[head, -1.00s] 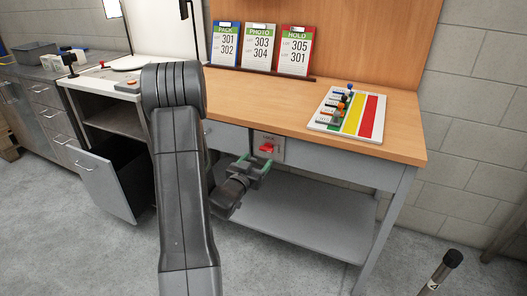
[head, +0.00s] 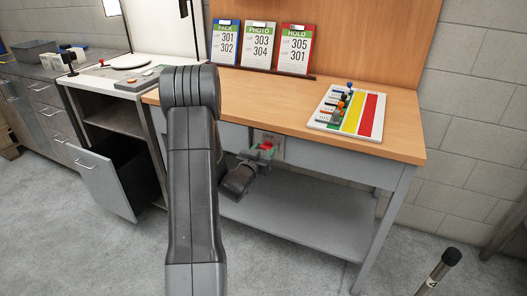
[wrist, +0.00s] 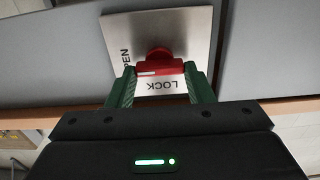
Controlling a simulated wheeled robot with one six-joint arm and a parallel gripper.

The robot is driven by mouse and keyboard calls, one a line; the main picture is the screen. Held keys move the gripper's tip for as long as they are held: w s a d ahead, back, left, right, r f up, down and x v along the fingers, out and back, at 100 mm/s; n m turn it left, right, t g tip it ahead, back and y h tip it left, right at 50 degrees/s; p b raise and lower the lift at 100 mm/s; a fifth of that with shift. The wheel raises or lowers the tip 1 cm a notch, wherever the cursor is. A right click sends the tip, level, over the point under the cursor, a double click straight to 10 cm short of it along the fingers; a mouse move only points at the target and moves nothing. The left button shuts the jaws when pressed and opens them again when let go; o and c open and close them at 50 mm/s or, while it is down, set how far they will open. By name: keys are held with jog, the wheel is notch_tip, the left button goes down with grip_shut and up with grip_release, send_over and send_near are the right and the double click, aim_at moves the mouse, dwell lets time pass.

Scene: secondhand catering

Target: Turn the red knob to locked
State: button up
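The red knob (wrist: 160,68) sits on a pale metal plate (wrist: 195,25) on the drawer front under the wooden bench top. In the wrist view its bar lies crosswise, with its white mark at the left end, on the side of the word OPEN. The word LOCK, upside down, is below the bar. My gripper (wrist: 160,86) has its green fingers on either side of the knob, close to the bar's ends; contact is not clear. In the head view the knob (head: 266,146) shows between the fingers of my gripper (head: 261,152), partly hidden.
The bench top (head: 290,105) overhangs just above my gripper, and a grey lower shelf (head: 300,215) lies below. An open drawer (head: 105,180) stands out at the left. A dark post (head: 440,270) stands at the front right.

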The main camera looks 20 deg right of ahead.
dwell(0.3)
jog(key=n+b, duration=0.1)
jog(key=n, duration=0.7)
jog(key=shift+w+a+b, duration=0.1)
jog(key=shift+b, duration=0.2)
jog(key=n, duration=0.5)
jog(key=shift+f+p, duration=0.1)
jog(key=shift+p, duration=0.2)
jog(key=n+p, duration=0.1)
jog(key=n, duration=0.3)
jog(key=shift+w+f+n, duration=0.1)
jog(key=shift+n, duration=0.3)
jog(key=o, duration=1)
jog(key=shift+a, duration=0.1)
